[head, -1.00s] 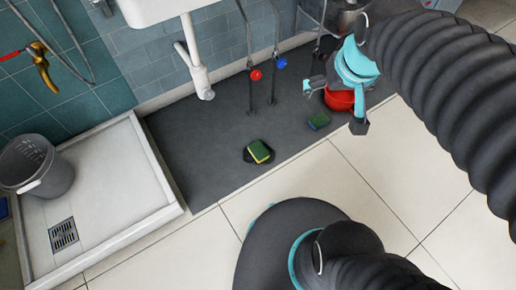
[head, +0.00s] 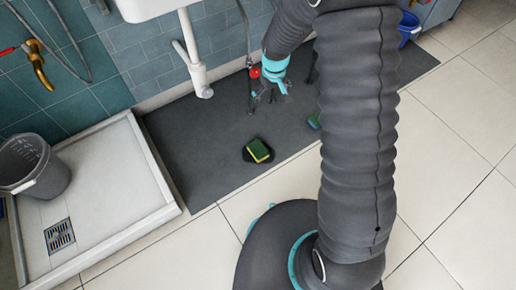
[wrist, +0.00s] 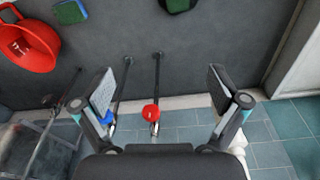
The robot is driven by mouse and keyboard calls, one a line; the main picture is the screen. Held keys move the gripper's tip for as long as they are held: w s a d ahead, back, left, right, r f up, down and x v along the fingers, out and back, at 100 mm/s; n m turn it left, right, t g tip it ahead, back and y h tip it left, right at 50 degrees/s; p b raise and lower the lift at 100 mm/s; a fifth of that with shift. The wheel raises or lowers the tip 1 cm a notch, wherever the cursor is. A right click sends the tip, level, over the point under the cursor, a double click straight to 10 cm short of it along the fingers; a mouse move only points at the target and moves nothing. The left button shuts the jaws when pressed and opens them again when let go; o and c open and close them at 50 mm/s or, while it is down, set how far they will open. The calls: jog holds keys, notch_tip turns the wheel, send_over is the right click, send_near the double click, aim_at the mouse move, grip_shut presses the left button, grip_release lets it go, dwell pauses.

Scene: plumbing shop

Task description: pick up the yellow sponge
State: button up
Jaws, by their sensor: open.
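The yellow sponge (head: 257,150), with a green top and a yellow side, lies on a small black piece on the dark floor mat. In the wrist view only a dark and green bit (wrist: 178,5) shows at the top edge, likely this sponge, mostly cut off. My gripper (head: 270,95) is above the mat, behind and slightly right of the sponge, apart from it. In the wrist view my gripper (wrist: 160,88) has its fingers wide apart with nothing between them. A second sponge, green and blue (wrist: 70,11), is partly hidden by my arm in the head view (head: 314,121).
Red (wrist: 151,112) and blue (wrist: 107,123) valve knobs on thin pipes stand near the wall, close to my gripper. A shower tray (head: 100,190) with a grey bucket (head: 45,175) is at left. The mat around the sponge is clear.

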jog(key=a+f+n+g, duration=0.1)
jog(key=a+f, duration=0.1)
jog(key=f, duration=0.6)
jog(key=a+f, duration=0.2)
jog(key=f, duration=0.6)
jog(key=b, duration=0.1)
send_over(259, 150)
jog(key=shift+n, duration=0.4)
jog(key=f, duration=1.2)
jog(key=shift+w+a+f, duration=0.15)
jog(key=shift+w+a, duration=0.05)
jog(key=shift+a, duration=0.1)
jog(key=shift+s+d+f, duration=0.15)
jog(key=shift+f, duration=1.45)
jog(key=shift+s+d+f, duration=0.15)
jog(key=shift+f, duration=1.4)
jog(key=c, duration=0.9)
jog(key=shift+o, duration=0.2)
jog(key=shift+r, duration=0.2)
